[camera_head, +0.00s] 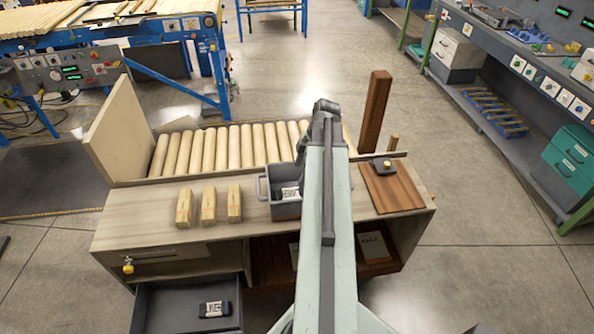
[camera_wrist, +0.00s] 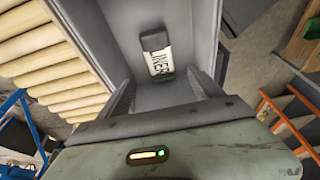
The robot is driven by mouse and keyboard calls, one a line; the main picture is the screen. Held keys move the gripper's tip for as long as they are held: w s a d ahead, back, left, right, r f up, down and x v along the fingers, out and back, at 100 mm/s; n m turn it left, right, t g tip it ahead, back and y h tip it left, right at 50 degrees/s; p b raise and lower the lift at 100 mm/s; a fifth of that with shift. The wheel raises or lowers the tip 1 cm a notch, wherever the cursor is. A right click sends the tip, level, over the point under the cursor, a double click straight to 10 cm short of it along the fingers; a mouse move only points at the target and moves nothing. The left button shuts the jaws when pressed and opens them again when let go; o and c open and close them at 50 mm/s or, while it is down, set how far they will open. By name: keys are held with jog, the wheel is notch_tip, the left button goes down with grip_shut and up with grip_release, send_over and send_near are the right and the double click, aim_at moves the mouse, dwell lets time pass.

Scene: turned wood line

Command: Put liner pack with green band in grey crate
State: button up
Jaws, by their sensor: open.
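The grey crate (camera_head: 262,189) stands on the wooden bench, just left of my arm. In the wrist view its grey walls (camera_wrist: 206,28) surround a liner pack (camera_wrist: 158,62), dark at one end, with a white label reading LINER and a green band at the near end. The pack lies on the crate floor. My gripper (camera_wrist: 168,88) is open over the crate, its fingers to either side of the view and apart from the pack. In the head view my arm hides the fingertips and part of the crate.
Three wooden blocks (camera_head: 208,205) stand left of the crate. An open drawer (camera_head: 160,308) at the front holds another dark pack (camera_head: 214,309) with a white label; its band is unclear. Turned wood rods (camera_head: 220,147) lie behind. A brown board (camera_head: 395,190) lies to the right.

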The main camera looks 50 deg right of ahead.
jog(key=shift+s+d+r, duration=0.1)
jog(key=shift+d+r, duration=0.05)
jog(key=shift+r, duration=0.35)
jog(key=w+a+m+g, duration=0.1)
jog(key=w+a+m, duration=0.1)
jog(key=w+a, duration=0.5)
jog(key=w+a+m+g, duration=0.1)
jog(key=w+a+m, duration=0.15)
jog(key=a, duration=0.85)
jog(key=w+a+m+h, duration=0.1)
jog(key=a+m, duration=0.1)
jog(key=a, duration=1)
jog(key=w+a+f+m+h, duration=0.1)
jog(key=w+a+m, duration=0.1)
jog(key=a, duration=1)
jog(key=shift+w+m+h, duration=0.15)
jog(key=shift+m+h, duration=0.15)
jog(key=shift+m, duration=0.45)
